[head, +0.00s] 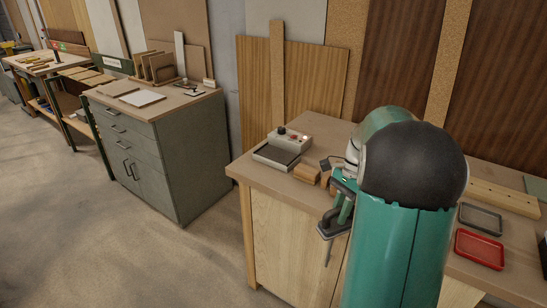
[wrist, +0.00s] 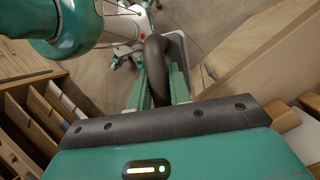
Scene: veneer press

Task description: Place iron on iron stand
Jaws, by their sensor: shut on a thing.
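The iron (head: 327,228) is dark grey and hangs in my gripper (head: 343,207), just off the front edge of the workbench in the head view. In the wrist view its black handle (wrist: 157,68) is between the two green fingers of my gripper (wrist: 159,88), which is shut on it. Part of the iron's light grey body shows beyond the handle. The likely iron stand (head: 273,157), a dark flat tray with a grey control box behind it, sits on the bench's left part. It is empty, left of my gripper and apart from the iron.
Small wooden blocks (head: 307,174) lie between the stand and my arm on the workbench (head: 252,166). A red tray (head: 479,249) and a dark grey tray (head: 481,219) lie to the right. A grey drawer cabinet (head: 190,150) stands further left, across a floor gap.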

